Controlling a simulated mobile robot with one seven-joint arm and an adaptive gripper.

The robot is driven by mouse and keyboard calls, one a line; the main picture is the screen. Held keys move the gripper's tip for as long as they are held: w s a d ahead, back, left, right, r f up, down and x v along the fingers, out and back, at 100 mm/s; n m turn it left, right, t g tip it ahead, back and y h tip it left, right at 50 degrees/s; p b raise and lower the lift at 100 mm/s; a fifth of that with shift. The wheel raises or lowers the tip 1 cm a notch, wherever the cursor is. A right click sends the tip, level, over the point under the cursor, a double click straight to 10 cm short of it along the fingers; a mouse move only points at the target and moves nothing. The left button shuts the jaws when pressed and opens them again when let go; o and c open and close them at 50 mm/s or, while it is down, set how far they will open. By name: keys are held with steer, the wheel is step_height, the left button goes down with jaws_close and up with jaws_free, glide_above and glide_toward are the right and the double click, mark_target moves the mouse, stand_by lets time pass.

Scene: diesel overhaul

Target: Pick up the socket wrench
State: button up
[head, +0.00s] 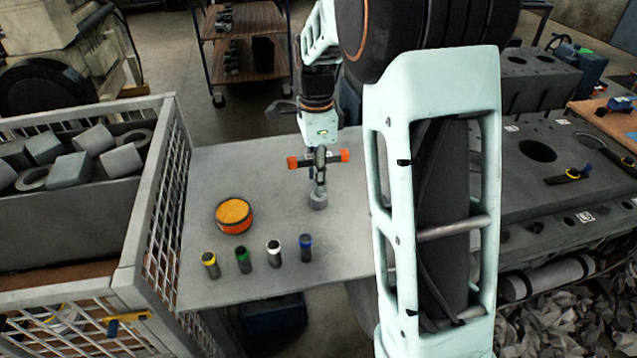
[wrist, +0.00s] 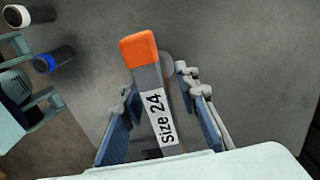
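The socket wrench (head: 321,158) stands upright on the grey table in the head view, its grey socket end down and its crossbar with orange ends on top. In the wrist view the wrench (wrist: 148,82) shows one orange end and a white label reading "size 24". My gripper (head: 318,150) is directly above the wrench, pointing down. In the wrist view my gripper's (wrist: 160,95) two blue-padded fingers are apart, one on each side of the wrench's bar. A narrow gap shows on the right side; contact on the left is unclear.
The table (head: 240,160) also holds an orange round tin (head: 234,215) and several dark cylinders with coloured tops, including a blue-topped one (head: 305,248). A mesh-sided crate (head: 160,190) stands at the left. A grey engine block (head: 540,150) is at the right.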

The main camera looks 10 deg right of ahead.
steer(key=shift+f, duration=0.55)
jaws_close()
